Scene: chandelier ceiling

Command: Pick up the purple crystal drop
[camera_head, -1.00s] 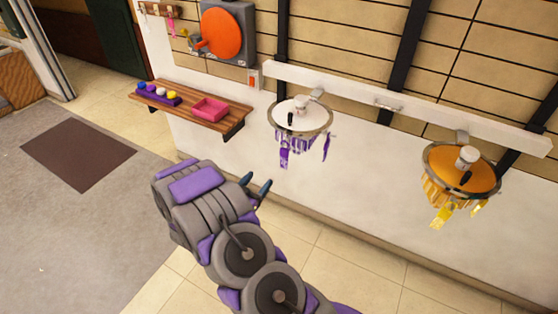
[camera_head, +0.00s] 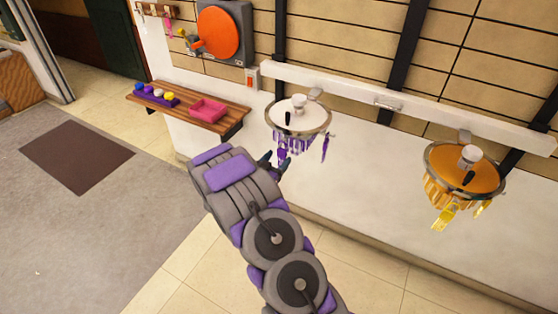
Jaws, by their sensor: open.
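A purple crystal drop (camera_head: 282,154) hangs below the left rim of the white-topped chandelier (camera_head: 298,119). Its lower part is hidden by my gripper. A second, longer purple drop (camera_head: 325,147) hangs from the right side of the same chandelier, apart from my gripper. My gripper (camera_head: 273,163) is open, its dark fingers close to the left drop. I cannot tell whether the drop is between the fingers or whether they touch it.
An orange chandelier (camera_head: 463,170) with yellow drops hangs at right. A wooden shelf (camera_head: 233,121) at left holds a pink tray (camera_head: 208,109) and a purple holder with several coloured balls (camera_head: 157,97). The white wall (camera_head: 370,190) stands behind the chandeliers.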

